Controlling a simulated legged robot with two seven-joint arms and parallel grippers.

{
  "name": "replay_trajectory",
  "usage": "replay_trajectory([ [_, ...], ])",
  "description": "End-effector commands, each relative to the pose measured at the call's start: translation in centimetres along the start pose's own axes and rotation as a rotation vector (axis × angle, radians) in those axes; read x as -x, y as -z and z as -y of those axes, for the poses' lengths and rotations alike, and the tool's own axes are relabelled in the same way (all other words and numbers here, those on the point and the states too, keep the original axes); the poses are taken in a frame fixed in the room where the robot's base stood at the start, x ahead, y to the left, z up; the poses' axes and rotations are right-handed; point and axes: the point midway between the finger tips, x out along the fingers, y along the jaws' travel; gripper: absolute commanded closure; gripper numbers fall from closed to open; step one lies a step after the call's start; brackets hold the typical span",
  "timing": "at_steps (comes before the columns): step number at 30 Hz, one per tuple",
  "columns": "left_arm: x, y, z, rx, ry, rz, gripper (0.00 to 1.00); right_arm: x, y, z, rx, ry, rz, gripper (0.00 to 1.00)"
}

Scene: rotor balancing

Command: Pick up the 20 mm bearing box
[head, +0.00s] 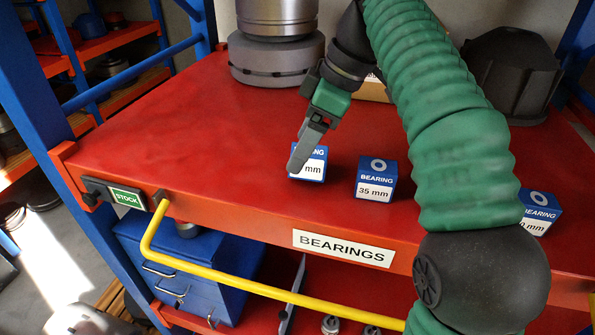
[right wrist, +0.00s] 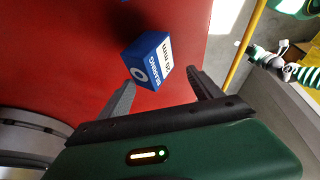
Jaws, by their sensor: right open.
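Three blue and white bearing boxes stand on the red shelf. The left box (head: 309,164) is partly hidden behind my right gripper (head: 301,150), and only "mm" of its size reads in the head view. In the right wrist view this box (right wrist: 149,58) lies ahead of and partly between the open fingers of my right gripper (right wrist: 160,80); its size ends in 0, the first digit unclear. The middle box (head: 376,181) reads 35 mm. The right box (head: 540,211) is partly covered by my right arm, its size ending in 0. What looks like my left gripper (right wrist: 264,59) shows small beyond the shelf.
A grey metal cylinder (head: 276,48) stands at the back, and a black housing (head: 512,75) at the back right. A yellow rail (head: 230,279) runs along the shelf front below the BEARINGS label (head: 343,247). The left part of the shelf (head: 180,135) is clear.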

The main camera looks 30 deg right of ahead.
Motion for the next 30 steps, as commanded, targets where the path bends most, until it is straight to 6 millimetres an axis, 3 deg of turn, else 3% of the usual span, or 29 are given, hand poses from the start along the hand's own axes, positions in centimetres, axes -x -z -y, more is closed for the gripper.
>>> replay_trajectory([
  [9,1.0,0.2,0.0,0.000,0.000,0.000,0.64,-5.1,-0.1,0.6,-0.003,0.010,0.016,0.36],
  [17,1.0,0.2,0.0,0.000,0.000,0.000,0.64,-5.7,0.0,0.5,-0.002,0.007,0.014,0.36],
  [30,1.0,0.2,0.0,0.000,0.000,0.000,0.64,-5.5,-0.4,0.3,-0.003,0.008,0.011,0.94],
])
